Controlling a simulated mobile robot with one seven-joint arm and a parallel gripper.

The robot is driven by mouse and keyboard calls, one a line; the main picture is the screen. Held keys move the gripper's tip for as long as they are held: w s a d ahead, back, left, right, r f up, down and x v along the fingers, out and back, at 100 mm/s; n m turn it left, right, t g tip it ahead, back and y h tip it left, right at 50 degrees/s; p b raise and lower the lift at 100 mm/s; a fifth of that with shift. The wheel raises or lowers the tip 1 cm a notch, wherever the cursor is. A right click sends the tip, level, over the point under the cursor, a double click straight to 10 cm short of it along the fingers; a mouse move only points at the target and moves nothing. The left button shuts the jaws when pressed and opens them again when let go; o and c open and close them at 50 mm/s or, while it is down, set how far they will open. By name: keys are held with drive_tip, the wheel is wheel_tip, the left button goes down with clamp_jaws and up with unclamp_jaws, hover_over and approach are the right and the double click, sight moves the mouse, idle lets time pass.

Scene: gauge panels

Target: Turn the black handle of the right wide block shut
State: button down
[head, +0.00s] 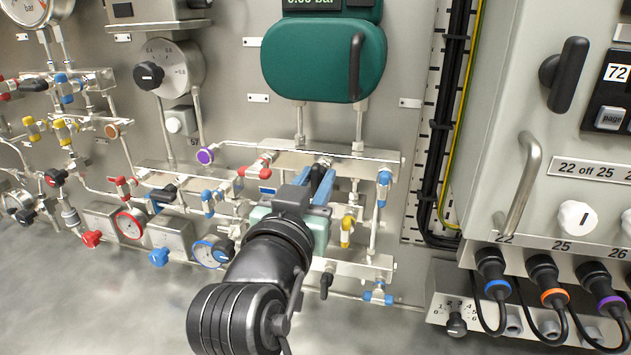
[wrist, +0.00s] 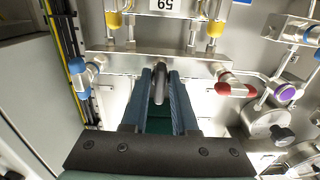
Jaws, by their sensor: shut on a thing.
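The right wide block is a steel bar (head: 285,158) under the green gauge housing. It carries a red handle (head: 256,168) on the left, a black handle in the middle and a blue handle (head: 383,180) on the right. In the wrist view the block (wrist: 120,62) lies across the top, with the blue handle (wrist: 77,68) left and the red handle (wrist: 237,90) right. The black handle (wrist: 158,88) points out from the block between my fingers. My gripper (head: 320,178) is shut on it; the fingers hide much of it in the head view.
The green housing (head: 322,62) with its black grip sits above. A yellow handle (head: 346,232) and a lower steel block hang close below right. Black cables (head: 445,120) and a grey cabinet (head: 525,200) stand right. Another block with handles lies left.

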drive_tip(key=c, duration=0.9)
unclamp_jaws()
drive_tip(key=b+v, duration=0.3)
drive_tip(key=v, duration=1)
